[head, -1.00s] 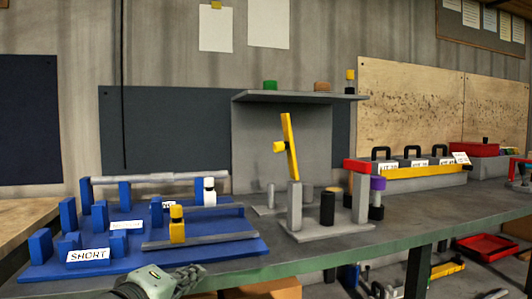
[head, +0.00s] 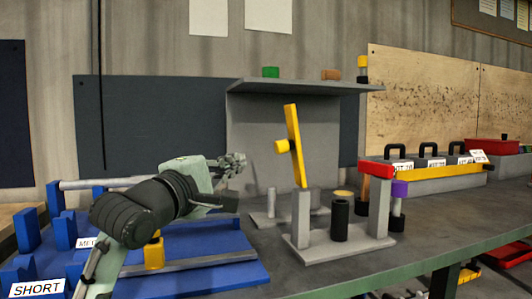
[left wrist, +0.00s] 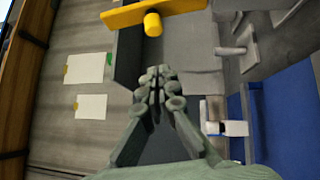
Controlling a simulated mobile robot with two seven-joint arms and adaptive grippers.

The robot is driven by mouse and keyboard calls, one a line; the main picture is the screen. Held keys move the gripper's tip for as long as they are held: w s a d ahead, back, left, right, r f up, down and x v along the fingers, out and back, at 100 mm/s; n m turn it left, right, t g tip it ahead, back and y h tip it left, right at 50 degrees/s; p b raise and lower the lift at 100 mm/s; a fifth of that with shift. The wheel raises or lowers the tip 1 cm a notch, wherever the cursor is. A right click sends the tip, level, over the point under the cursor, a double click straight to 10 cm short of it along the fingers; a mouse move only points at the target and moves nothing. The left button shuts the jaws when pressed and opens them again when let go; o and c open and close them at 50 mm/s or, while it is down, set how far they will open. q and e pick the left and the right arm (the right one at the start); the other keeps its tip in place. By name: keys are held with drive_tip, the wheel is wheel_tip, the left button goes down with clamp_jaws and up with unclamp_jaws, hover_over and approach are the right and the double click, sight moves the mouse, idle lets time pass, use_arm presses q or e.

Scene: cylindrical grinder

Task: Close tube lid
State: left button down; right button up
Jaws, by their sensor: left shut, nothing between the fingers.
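A yellow bar (head: 295,145) with a yellow knob (head: 281,146) stands nearly upright, leaning, above the left post (head: 301,215) of a grey stand (head: 340,246). A black tube (head: 340,220) stands between the stand's posts, with a yellow disc (head: 343,194) at its top. My left gripper (head: 236,162) is shut and empty, in the air left of the knob and apart from it. In the left wrist view the shut fingers (left wrist: 158,78) point toward the yellow bar (left wrist: 185,13) and its knob (left wrist: 153,24). My right gripper is not in view.
A blue rack (head: 215,278) with a grey rod lies under my left arm. A grey shelf (head: 300,87) rises behind the stand. A red block (head: 375,169) tops the right post, with a purple-collared part (head: 398,190) beside it.

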sight(290, 135)
use_arm(q)
drive_tip(key=w+d+r, duration=0.1)
drive_tip(key=w+d, duration=0.5)
drive_tip(key=shift+r, duration=0.15)
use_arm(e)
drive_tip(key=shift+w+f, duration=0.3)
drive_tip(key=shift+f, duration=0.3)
use_arm(q)
drive_tip(key=shift+d+r+p, duration=0.1)
drive_tip(key=shift+p, duration=0.2)
drive_tip(key=d+r+p, duration=0.1)
drive_tip(key=p, duration=0.1)
drive_tip(key=d+p, duration=0.1)
drive_tip(key=p, duration=0.1)
drive_tip(key=w+d+r+p, duration=0.1)
drive_tip(key=p, duration=0.1)
drive_tip(key=shift+w+d+r, duration=0.1)
drive_tip(key=shift+d+r, duration=0.25)
drive_tip(key=shift+d, duration=0.05)
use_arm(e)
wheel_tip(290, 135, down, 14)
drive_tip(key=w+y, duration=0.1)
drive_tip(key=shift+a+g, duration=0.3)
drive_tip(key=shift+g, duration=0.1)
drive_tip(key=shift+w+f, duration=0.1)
